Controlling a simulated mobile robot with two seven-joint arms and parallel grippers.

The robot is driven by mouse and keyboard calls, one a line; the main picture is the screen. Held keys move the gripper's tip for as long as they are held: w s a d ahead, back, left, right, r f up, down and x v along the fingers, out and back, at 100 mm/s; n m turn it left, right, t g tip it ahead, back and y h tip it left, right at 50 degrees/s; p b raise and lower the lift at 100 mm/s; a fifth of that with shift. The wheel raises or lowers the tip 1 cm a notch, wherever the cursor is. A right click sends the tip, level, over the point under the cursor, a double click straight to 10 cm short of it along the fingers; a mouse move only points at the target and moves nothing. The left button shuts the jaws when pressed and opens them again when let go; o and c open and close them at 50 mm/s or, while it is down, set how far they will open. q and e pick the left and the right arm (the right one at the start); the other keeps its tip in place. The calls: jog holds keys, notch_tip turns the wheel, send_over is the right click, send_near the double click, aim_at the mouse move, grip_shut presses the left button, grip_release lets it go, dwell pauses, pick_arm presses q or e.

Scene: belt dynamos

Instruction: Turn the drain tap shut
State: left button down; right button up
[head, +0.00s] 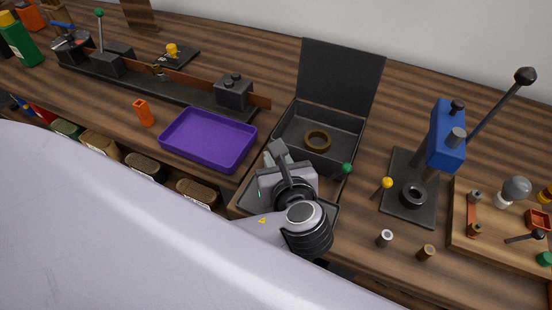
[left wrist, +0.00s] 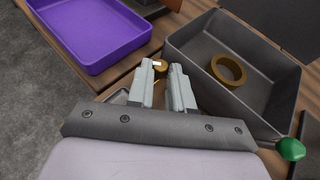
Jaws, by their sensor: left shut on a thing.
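The drain tap shows as a small brass piece (left wrist: 160,68) between the fingertips in the left wrist view, at the near left side of a dark open box (left wrist: 190,45). Its handle angle cannot be told, as the fingers cover most of it. My left gripper (left wrist: 164,68) is shut on it. In the head view, my left gripper (head: 275,157) reaches the box's front left corner, and my wrist hides the tap. The box (head: 340,155) has its lid (head: 340,75) raised and a brass ring (head: 317,139) inside. My right gripper is not in view.
A purple tray (head: 208,139) lies left of the box. A green knob (head: 347,169) sticks out at the box's front right. A blue lever press (head: 446,135) stands to the right, with small bushings (head: 385,238) before it. A dark tray edge (head: 330,208) shows below my wrist.

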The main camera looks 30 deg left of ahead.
pick_arm(q)
jog(key=c, duration=1)
grip_release()
jog(key=shift+a, duration=0.1)
jog(key=shift+r, duration=0.1)
